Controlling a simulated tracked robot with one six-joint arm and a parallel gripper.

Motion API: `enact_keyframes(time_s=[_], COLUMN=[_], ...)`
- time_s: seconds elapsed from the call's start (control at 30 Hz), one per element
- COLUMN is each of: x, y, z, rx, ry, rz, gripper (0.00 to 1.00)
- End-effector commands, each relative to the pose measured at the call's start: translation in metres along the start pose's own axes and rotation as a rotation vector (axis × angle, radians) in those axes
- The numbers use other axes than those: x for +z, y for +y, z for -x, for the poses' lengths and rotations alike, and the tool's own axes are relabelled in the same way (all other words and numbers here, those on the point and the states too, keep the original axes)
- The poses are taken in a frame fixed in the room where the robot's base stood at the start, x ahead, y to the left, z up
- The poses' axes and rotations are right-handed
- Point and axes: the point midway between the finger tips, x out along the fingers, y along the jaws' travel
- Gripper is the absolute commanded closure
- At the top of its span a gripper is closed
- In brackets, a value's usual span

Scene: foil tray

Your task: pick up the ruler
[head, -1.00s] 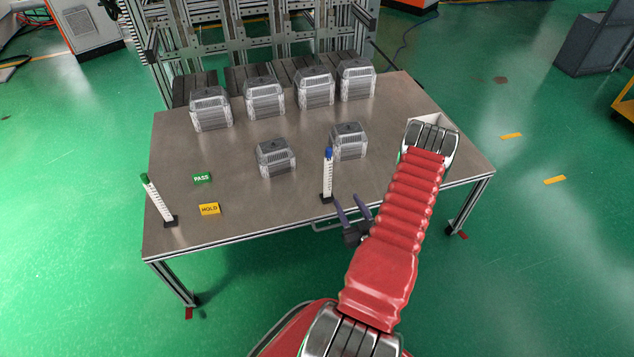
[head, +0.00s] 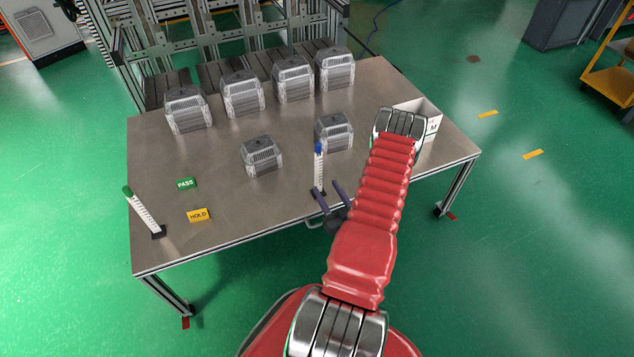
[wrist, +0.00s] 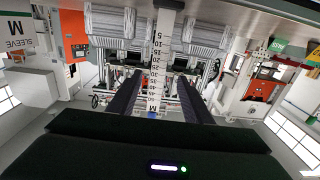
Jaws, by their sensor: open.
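Two white rulers stand on dark bases on the table. One, with a blue top (head: 319,172), stands near the front edge; the other, with a green top (head: 144,212), stands tilted in the picture at the left front corner. My gripper (head: 332,191) is open, in front of the blue-topped ruler and low beside its base. In the wrist view, that ruler's marked face (wrist: 159,62) shows in the gap between my two dark fingers (wrist: 160,82). I cannot tell whether it is inside the jaws or just beyond them. No finger clearly touches it.
The metal table (head: 225,205) holds several grey ribbed housings, two of them (head: 262,157) (head: 334,132) behind the blue-topped ruler. A green PASS sign (head: 186,184) and a yellow HOLD sign (head: 198,215) lie left. A white box (head: 432,122) stands right, partly behind my arm.

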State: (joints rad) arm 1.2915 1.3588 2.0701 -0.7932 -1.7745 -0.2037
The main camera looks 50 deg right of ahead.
Motion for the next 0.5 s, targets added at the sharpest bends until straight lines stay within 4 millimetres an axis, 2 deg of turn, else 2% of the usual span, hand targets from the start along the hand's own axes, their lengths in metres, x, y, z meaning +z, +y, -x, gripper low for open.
enact_keyframes(time_s=[0.3,0.5], x=[-0.001,-0.001], y=[-0.002,-0.002], z=[-0.049,-0.071], rx=[-0.005,-0.003], ry=[0.003,0.002], rz=[0.001,0.001], gripper=[0.55,0.55])
